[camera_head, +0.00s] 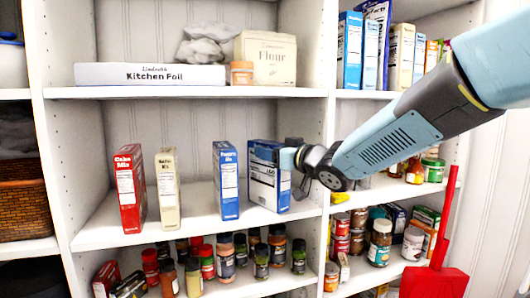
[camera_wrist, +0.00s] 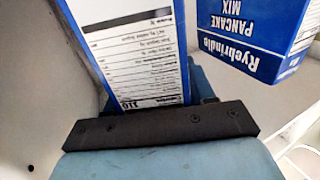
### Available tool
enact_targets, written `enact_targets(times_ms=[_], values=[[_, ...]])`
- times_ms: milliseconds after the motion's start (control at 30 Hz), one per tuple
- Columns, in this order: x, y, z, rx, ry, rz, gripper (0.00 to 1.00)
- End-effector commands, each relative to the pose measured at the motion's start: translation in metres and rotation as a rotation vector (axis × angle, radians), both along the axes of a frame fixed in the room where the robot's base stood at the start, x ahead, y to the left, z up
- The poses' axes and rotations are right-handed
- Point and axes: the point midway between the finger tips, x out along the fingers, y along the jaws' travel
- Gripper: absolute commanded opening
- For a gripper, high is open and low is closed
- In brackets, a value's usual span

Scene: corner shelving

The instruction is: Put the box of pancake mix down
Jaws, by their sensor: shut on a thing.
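The box of pancake mix (camera_head: 268,176) is blue with a white printed panel. It is upright at the right end of the middle shelf (camera_head: 190,222). I cannot tell whether its base touches the shelf or hovers just above. My gripper (camera_head: 287,158) reaches in from the right and is shut on this box. In the wrist view the held box (camera_wrist: 140,55) shows its white nutrition panel against the black gripper body; the fingertips are mostly hidden. A second blue box, printed "Ryebrindle Pancake Mix" (camera_wrist: 245,35), is apart from it; in the head view a similar blue box (camera_head: 226,180) stands to its left.
A cream box (camera_head: 167,190) and a red cake mix box (camera_head: 130,189) stand further left, with free shelf between them and the blue boxes. The shelf divider (camera_head: 318,150) is close on the right. Several jars fill the shelf below. A red dustpan (camera_head: 433,284) is at lower right.

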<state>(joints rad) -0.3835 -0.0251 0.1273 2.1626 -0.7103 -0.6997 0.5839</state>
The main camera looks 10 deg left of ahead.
Motion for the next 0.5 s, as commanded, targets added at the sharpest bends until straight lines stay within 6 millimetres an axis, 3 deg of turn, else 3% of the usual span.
enact_targets(times_ms=[267,300,500], values=[[0.0002,-0.0004,-0.0004,0.002,-0.001,0.000,0.00],[0.0003,-0.0006,-0.0015,0.000,0.000,-0.001,0.55],[0.0003,-0.0007,-0.0012,0.000,0.000,-0.001,0.74]])
